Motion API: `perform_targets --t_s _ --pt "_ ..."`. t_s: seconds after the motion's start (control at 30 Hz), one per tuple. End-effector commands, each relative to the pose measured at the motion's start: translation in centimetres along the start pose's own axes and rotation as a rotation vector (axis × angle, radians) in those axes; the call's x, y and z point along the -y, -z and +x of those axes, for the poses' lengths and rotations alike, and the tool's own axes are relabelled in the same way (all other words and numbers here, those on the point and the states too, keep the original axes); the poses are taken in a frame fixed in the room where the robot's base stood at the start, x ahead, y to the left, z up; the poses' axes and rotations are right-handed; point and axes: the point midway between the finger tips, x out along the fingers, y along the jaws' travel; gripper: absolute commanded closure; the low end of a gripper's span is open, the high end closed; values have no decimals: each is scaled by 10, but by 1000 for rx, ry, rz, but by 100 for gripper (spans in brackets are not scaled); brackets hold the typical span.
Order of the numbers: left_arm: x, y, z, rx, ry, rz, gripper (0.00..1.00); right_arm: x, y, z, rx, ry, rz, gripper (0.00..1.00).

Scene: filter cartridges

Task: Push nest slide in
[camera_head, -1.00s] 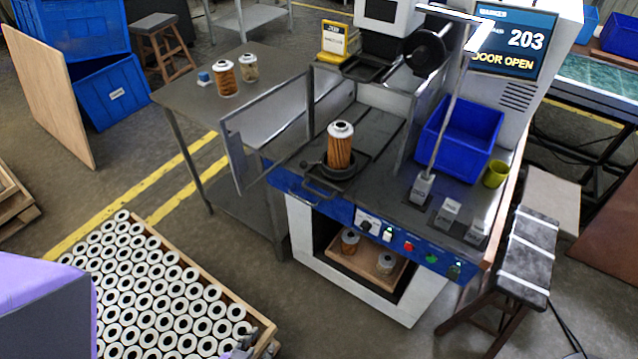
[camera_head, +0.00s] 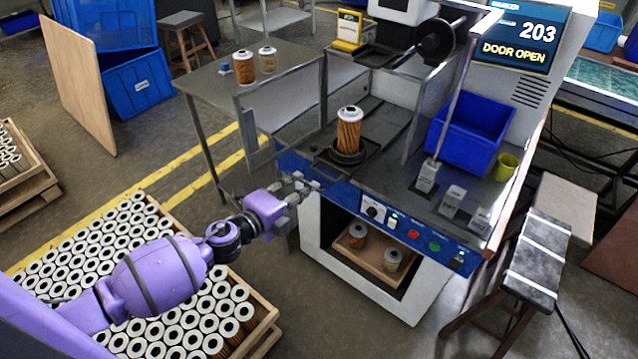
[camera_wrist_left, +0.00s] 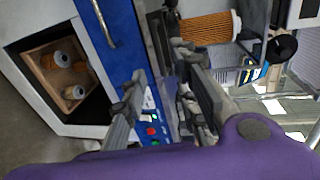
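The nest slide (camera_head: 322,161) is a dark plate with a round nest at the front of the marking machine's deck. An orange pleated filter cartridge (camera_head: 349,132) with a white top stands upright in the nest. My left gripper (camera_head: 301,187) is at the machine's blue front edge, just left of and in front of the slide, and hides part of the slide's handle area. In the left wrist view its grey fingers (camera_wrist_left: 165,95) are apart with nothing between them, and a metal bar handle (camera_wrist_left: 103,22) shows beyond them. Contact with the slide cannot be told. My right gripper is not in view.
The screen (camera_head: 515,38) reads "203" and "DOOR OPEN". A clear door panel (camera_head: 285,110) stands left of the nest. Control buttons (camera_head: 413,234) line the blue front. A blue bin (camera_head: 468,130) sits on the deck's right. A crate of cartridges (camera_head: 262,322) lies below my left arm.

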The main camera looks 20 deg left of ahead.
Motion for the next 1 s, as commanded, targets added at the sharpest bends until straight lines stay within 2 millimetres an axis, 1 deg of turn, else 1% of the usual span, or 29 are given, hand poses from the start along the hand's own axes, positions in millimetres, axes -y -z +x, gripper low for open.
perform_targets --t_s 0.2,0.4,0.57,0.8,0.87,1.0 --pt "2 1 35 0 2 -4 72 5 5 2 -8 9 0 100" --pt "0 0 62 1 0 -5 72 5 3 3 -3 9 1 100" --pt "0 0 71 1 -1 -6 72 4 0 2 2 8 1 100" --pt "0 0 72 1 0 -7 72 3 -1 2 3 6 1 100" --pt "0 0 72 1 0 -7 79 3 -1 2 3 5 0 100" --pt "0 0 72 1 0 -7 97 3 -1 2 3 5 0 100"
